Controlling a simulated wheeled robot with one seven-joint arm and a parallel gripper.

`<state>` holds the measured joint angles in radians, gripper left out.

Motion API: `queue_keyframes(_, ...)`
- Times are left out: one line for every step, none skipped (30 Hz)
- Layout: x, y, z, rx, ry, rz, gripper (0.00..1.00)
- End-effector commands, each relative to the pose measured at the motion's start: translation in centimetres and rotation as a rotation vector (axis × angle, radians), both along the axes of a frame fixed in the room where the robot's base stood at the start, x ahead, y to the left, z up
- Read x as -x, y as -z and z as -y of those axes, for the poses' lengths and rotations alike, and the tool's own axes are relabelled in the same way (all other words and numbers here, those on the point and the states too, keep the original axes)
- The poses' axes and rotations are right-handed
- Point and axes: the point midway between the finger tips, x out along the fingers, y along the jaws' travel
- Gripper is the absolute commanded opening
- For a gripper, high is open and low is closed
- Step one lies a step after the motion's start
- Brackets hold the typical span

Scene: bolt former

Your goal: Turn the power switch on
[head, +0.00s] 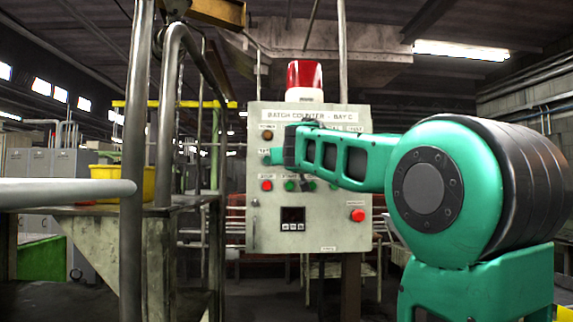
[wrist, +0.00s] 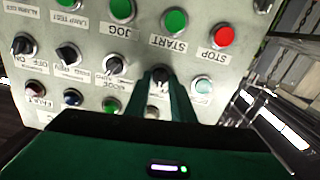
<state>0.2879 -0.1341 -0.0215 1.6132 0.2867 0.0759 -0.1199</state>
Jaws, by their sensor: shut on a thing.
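The grey control panel (head: 260,215), headed "BATCH COUNTER - BAY C", stands ahead of me in the head view. My gripper (wrist: 162,76) is at its middle row of switches, and the wrist view shows the panel upside down. The two green fingers are shut on a black selector knob (wrist: 160,75). The fingers hide most of this knob and part of its label, so I cannot read its name or its setting. In the head view my arm covers the knob. Other black selector knobs (wrist: 68,53) sit in the same row, one near an "OFF ON" label (wrist: 38,66).
A pale teal button (wrist: 203,86) is close beside my fingers. The red STOP (wrist: 222,37) and green START (wrist: 174,21) buttons are near. A red mushroom button (head: 357,215) is at the panel's lower right. A red beacon (head: 304,75) tops the panel. Metal pipes (head: 137,120) stand left.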

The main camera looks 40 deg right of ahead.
Motion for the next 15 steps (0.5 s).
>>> queue_keyframes(-0.18,0.18,-0.23,-0.038,-0.006,0.022,0.0)
queue_keyframes(-0.19,0.19,-0.25,-0.062,-0.006,0.037,0.0)
queue_keyframes(-0.2,0.19,-0.26,-0.093,-0.007,0.059,0.0)
queue_keyframes(-0.2,0.19,-0.26,-0.117,-0.007,0.075,0.0)
queue_keyframes(-0.19,0.2,-0.24,-0.141,-0.007,0.09,0.0)
queue_keyframes(-0.17,0.21,-0.2,-0.171,-0.006,0.111,0.0)
queue_keyframes(-0.15,0.21,-0.17,-0.194,-0.006,0.126,0.0)
queue_keyframes(-0.14,0.21,-0.15,-0.215,-0.005,0.14,0.0)
queue_keyframes(-0.13,0.22,-0.14,-0.244,-0.005,0.16,0.0)
queue_keyframes(-0.13,0.23,-0.14,-0.265,-0.005,0.174,0.0)
queue_keyframes(-0.14,0.23,-0.15,-0.286,-0.006,0.187,0.0)
queue_keyframes(-0.14,0.24,-0.15,-0.312,-0.006,0.204,0.0)
queue_keyframes(-0.14,0.24,-0.15,-0.332,-0.006,0.218,0.0)
queue_keyframes(-0.13,0.25,-0.15,-0.349,-0.006,0.23,0.0)
queue_keyframes(-0.12,0.26,-0.12,-0.372,-0.006,0.245,0.0)
